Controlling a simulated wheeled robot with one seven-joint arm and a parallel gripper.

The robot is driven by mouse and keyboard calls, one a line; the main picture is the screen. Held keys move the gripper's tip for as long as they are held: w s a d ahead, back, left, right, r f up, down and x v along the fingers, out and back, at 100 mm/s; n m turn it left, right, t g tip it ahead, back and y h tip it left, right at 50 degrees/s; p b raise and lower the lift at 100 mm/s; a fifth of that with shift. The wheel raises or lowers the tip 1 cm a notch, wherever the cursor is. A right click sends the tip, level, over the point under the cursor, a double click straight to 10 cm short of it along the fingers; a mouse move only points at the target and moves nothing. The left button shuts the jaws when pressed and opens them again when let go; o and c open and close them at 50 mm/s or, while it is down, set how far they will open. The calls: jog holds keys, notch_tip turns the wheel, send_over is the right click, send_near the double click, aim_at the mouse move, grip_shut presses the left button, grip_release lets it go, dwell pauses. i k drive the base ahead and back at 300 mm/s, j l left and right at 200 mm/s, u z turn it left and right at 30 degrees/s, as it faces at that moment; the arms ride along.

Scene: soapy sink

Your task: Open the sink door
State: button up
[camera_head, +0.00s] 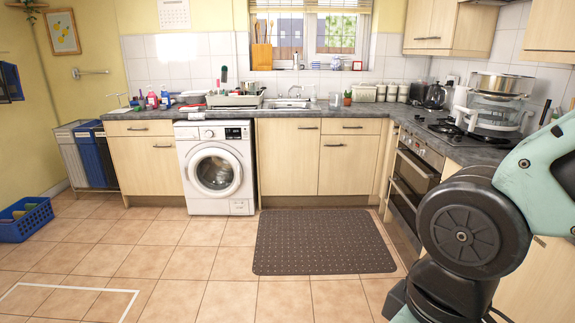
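The sink (288,103) is set in the dark countertop below the window, with a chrome tap behind it. Below it is a light wood cabinet door (287,158) with a dark bar handle (306,128) near its top right corner. The door is shut. It stands between the washing machine and another wood door on the right. My arm shows large at the right edge of the head view, well in front of the cabinets. My gripper is not in view.
A white washing machine (216,167) stands left of the sink door. A dark mat (323,241) lies on the tiled floor in front. An oven (413,182) is in the right counter run. A blue basket (24,219) sits at far left.

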aim_at(289, 149)
jog(key=i, duration=2)
jog(key=i+l+u, duration=0.1)
jog(key=i+u, duration=0.15)
jog(key=i, duration=0.35)
jog(key=i+l+u, duration=0.25)
jog(key=i, duration=0.35)
jog(key=i+l+u, duration=0.25)
jog(key=i, duration=0.3)
jog(key=i+l+u, duration=0.3)
jog(key=i+l, duration=0.15)
jog(key=i, duration=0.05)
